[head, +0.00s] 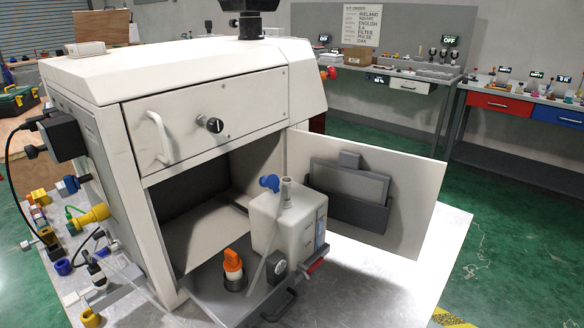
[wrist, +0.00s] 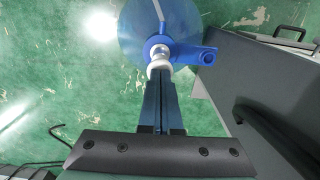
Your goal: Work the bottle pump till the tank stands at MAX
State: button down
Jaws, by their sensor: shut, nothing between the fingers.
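The bottle (wrist: 132,35) is large and blue and shows from above in the wrist view. Its pump has a blue head (wrist: 158,42), a white collar and a blue spout (wrist: 203,56) to the right. My gripper (wrist: 160,76) is shut and empty, its fingertips at the pump head; I cannot tell whether they touch it. A white tank (head: 285,225) stands on the pulled-out tray of the machine in the head view. A narrow level window (head: 320,234) is on its right side; its level and marks are too small to read. Neither bottle nor gripper shows in the head view.
The white machine (head: 205,85) has its door (head: 415,195) swung open to the right. An orange knob (head: 233,265) and a blue valve handle (head: 269,183) stand near the tank. A dark grey panel with a handle (wrist: 290,32) is at right in the wrist view. Green floor lies left of the bottle.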

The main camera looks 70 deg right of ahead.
jog(key=shift+f+b, duration=1)
jog(key=shift+f, duration=0.5)
jog(key=shift+r, duration=0.2)
jog(key=shift+r+p, duration=2.7)
jog(key=shift+p, duration=0.15)
notch_tip(320, 180, up, 6)
jog(key=p, duration=0.6)
